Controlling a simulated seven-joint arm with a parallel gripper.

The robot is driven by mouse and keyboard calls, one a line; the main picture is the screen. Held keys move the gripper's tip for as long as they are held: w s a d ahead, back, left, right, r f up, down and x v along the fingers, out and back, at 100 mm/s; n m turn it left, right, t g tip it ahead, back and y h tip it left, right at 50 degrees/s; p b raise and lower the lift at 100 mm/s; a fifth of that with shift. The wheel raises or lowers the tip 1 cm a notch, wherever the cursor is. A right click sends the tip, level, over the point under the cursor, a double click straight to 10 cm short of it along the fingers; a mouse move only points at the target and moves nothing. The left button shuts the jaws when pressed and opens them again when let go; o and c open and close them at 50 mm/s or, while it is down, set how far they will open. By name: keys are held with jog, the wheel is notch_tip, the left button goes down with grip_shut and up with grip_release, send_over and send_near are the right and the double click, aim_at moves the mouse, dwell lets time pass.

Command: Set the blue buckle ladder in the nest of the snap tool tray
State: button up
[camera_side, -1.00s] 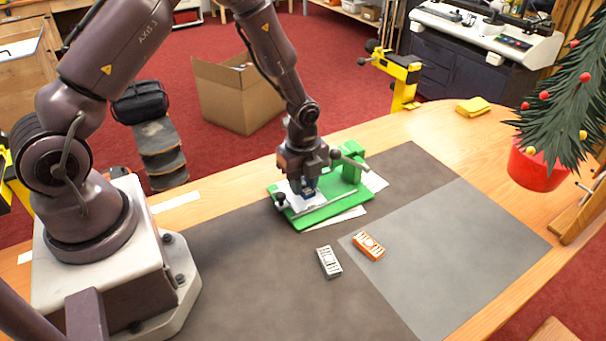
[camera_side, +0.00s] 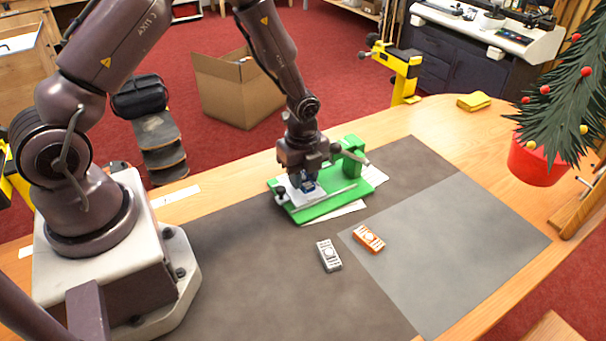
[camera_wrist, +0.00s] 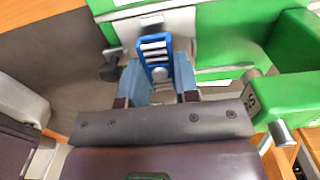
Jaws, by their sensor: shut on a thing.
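The blue buckle ladder (camera_wrist: 154,47) is between the fingers of my gripper (camera_wrist: 160,85) in the wrist view, its slotted end sticking out past the fingertips. My gripper (camera_side: 305,190) is shut on it, low over the pale plate at the left part of the green snap tool tray (camera_side: 325,207). The tray also shows in the wrist view (camera_wrist: 235,40), with its grey plate (camera_wrist: 185,25) under the ladder. The fingers and ladder cover the nest, so I cannot tell whether the ladder touches it.
A grey buckle ladder (camera_side: 328,256) and an orange one (camera_side: 368,239) lie on the mat in front of the tray. The tray's green upright with a lever (camera_side: 352,158) stands close right of my gripper. The grey mat (camera_side: 450,250) is clear at right.

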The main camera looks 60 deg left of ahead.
jog(key=shift+f, duration=0.65)
dwell(0.4)
jog(key=o, duration=1.3)
jog(key=shift+s, duration=0.1)
jog(key=shift+r, duration=5.75)
